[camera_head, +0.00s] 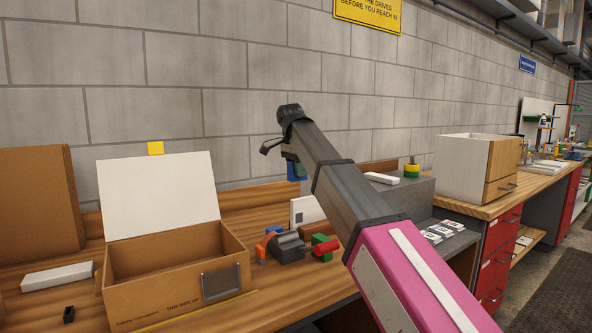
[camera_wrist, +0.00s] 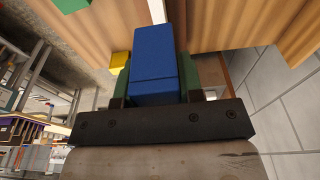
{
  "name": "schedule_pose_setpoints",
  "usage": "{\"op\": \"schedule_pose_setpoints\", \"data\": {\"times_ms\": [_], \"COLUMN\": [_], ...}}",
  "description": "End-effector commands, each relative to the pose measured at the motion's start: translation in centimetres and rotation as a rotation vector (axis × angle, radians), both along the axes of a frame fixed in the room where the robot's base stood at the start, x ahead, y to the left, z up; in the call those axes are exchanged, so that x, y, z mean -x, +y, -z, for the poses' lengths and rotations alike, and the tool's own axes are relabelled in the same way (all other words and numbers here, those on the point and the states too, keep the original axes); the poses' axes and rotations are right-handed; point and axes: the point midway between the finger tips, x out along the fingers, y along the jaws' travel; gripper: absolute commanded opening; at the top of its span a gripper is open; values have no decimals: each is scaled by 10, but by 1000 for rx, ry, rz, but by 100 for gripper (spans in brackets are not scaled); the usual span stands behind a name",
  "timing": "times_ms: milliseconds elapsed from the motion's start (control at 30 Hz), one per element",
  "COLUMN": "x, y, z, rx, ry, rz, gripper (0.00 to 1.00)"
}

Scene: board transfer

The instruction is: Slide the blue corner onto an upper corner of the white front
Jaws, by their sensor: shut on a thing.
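The blue corner (camera_wrist: 153,50) is a blue block held between the two green fingers of my gripper (camera_wrist: 154,82) in the wrist view. In the head view the blue corner (camera_head: 297,171) hangs below the wrist at the end of my raised arm. A white upright panel with a small dark square, which looks like the white front (camera_head: 310,208), stands on the bench below it. The corner appears above the panel and apart from it. My arm hides the panel's right part. A white edge shows past the corner in the wrist view, but I cannot tell what it belongs to.
An open cardboard box (camera_head: 133,298) with a raised white flap stands at left. Several coloured parts and a dark grey piece (camera_head: 287,247) lie in front of the panel. A grey block (camera_head: 411,192) and a wooden drawer unit (camera_head: 467,163) are at right. The wall is close behind.

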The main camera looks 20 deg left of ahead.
Motion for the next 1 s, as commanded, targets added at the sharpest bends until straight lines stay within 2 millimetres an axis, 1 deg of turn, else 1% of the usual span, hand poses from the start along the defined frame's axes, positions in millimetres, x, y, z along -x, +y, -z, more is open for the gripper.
{"op": "schedule_pose_setpoints", "data": {"times_ms": [233,367,1000], "x": [1,1,1], "y": [1,0,0], "z": [0,4,37], "rx": [1,1,1], "ry": [-1,-1,-1], "rz": [-1,0,-1], "gripper": [12,12,12]}}
